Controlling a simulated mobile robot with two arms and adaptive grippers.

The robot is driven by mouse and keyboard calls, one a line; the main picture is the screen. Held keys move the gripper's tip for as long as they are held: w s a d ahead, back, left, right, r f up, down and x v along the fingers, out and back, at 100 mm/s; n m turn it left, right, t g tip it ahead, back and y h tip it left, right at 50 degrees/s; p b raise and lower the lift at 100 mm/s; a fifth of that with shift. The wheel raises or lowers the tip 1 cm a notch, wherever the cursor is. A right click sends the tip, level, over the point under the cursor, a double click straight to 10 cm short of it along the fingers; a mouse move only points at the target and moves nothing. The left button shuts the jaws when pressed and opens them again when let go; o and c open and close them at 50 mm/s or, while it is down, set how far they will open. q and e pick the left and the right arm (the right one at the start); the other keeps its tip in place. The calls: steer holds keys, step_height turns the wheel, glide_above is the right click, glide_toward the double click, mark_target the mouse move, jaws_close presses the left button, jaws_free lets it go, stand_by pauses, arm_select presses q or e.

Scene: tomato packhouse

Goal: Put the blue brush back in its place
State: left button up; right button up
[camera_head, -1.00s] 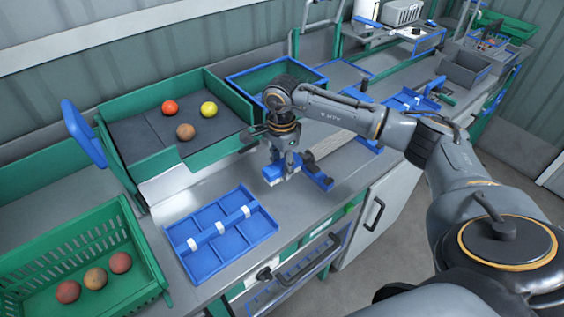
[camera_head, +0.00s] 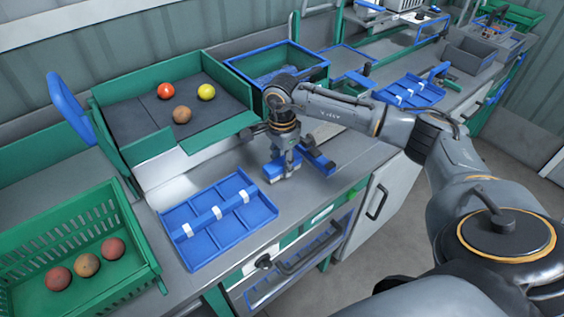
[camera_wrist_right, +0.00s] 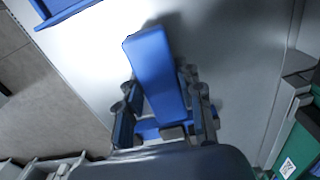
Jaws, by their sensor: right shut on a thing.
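The blue brush (camera_head: 274,171) is in my right gripper (camera_head: 287,164), at the front part of the grey worktop. In the right wrist view the brush's long blue body (camera_wrist_right: 155,72) sticks out from between the two fingers of the right gripper (camera_wrist_right: 160,112), which are shut on it. A pale strip shows along its lower edge in the head view. I cannot tell whether it touches the worktop. A blue holder-like piece (camera_head: 320,161) lies just right of the gripper, partly hidden by it. My left gripper is not in view.
A blue divided tray (camera_head: 215,247) lies left of the brush, close by. Behind stands a green-walled sorting bin (camera_head: 140,150) with several tomatoes. A green crate (camera_head: 120,283) is at the lower left. A blue-rimmed box (camera_head: 312,62) stands behind my right arm.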

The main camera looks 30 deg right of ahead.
steer(key=shift+f+b, duration=0.45)
steer(key=o, duration=1.1)
steer(key=c, duration=0.3)
steer(key=shift+r, duration=0.15)
steer(key=shift+r+p, duration=2)
steer(key=shift+r, duration=1.4)
